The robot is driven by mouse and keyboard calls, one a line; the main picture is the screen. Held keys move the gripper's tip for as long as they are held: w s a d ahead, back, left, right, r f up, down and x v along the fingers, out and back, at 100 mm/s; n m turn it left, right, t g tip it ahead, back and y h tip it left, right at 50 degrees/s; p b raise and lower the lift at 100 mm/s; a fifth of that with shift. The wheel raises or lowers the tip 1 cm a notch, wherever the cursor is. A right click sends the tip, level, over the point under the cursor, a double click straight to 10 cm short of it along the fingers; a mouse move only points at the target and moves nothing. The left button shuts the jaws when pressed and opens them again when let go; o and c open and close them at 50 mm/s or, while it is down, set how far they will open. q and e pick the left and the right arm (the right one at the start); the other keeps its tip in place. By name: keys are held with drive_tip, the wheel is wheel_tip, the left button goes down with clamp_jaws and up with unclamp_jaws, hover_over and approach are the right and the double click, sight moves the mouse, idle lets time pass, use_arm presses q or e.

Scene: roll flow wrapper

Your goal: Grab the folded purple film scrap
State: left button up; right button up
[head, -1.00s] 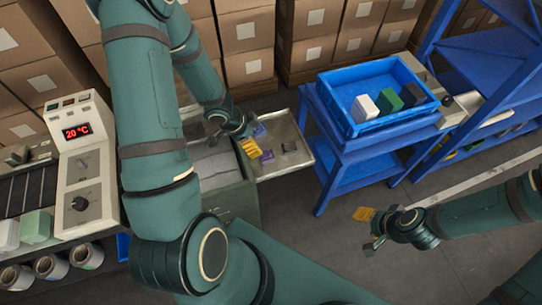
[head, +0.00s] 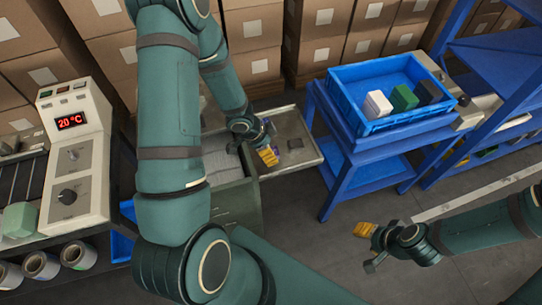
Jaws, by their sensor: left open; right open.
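My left gripper (head: 266,154), with orange finger pads, is open and low over the pulled-out metal drawer (head: 308,155). A bit of purple film (head: 268,125) shows at the far side of the gripper. The gripper hides much of the drawer's near-left part, so I cannot tell which purple piece is the folded one, or whether the fingers touch it. A small dark grey piece (head: 295,143) lies in the drawer, right of the gripper. My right gripper (head: 367,248) is open and empty above the floor at the lower right.
A blue crate (head: 343,103) with white, green and black blocks stands on a blue table right of the drawer. A control panel (head: 74,165) reading 20 °C and film rolls (head: 40,264) are at the left. Boxes line the back. Open floor lies in front of the table.

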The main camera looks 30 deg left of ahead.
use_arm(q)
drive_tip(key=b+x, duration=0.1)
drive_tip(key=x, duration=0.1)
drive_tip(key=shift+f, duration=0.35)
drive_tip(key=shift+r, duration=0.1)
drive_tip(key=c, duration=0.9)
drive_tip(key=shift+o, duration=0.2)
drive_tip(key=shift+r, duration=0.1)
